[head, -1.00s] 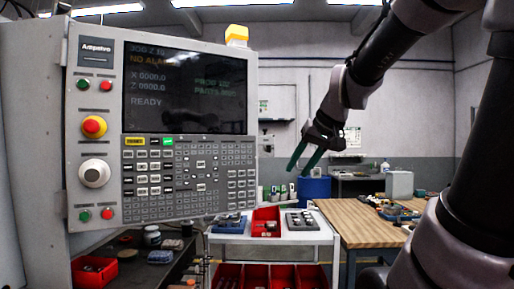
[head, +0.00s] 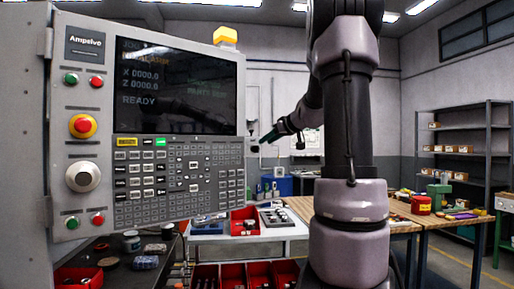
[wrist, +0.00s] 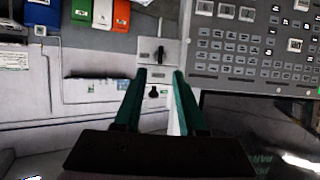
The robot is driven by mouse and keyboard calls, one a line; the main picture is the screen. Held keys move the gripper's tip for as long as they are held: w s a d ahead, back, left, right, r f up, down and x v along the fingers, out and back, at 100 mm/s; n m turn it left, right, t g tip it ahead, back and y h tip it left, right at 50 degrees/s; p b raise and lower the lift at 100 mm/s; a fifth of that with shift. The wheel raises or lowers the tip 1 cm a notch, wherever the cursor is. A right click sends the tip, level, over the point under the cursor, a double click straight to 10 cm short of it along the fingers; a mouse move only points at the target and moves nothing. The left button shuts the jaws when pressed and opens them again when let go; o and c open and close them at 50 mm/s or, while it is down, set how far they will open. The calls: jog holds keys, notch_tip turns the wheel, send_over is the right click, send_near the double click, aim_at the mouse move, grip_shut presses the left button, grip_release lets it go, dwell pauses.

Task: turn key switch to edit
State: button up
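My gripper (wrist: 159,72) has two green fingers, spread apart with nothing held between them. In the wrist view, a narrow light plate beside the control panel (wrist: 250,45) bears two black switches. One switch (wrist: 158,52) with a bar-like handle is just beyond the fingertips; the other, a smaller black key-like piece (wrist: 154,92), shows between the fingers. I cannot tell for sure which is the key switch, and no position labels are readable. In the head view, my gripper (head: 262,143) is just right of the panel (head: 180,175), pointing left; neither switch shows there.
A cart with red bins (head: 244,222) stands below the panel's right side. A wooden bench (head: 300,206) and grey shelves (head: 470,150) are to the right. The panel's screen (wrist: 262,120) is close to the right finger in the wrist view.

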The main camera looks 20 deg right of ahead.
aim_at(255, 149)
jog(key=x, duration=0.6)
jog(key=shift+w, duration=0.1)
jog(key=shift+c, duration=0.3)
grip_shut()
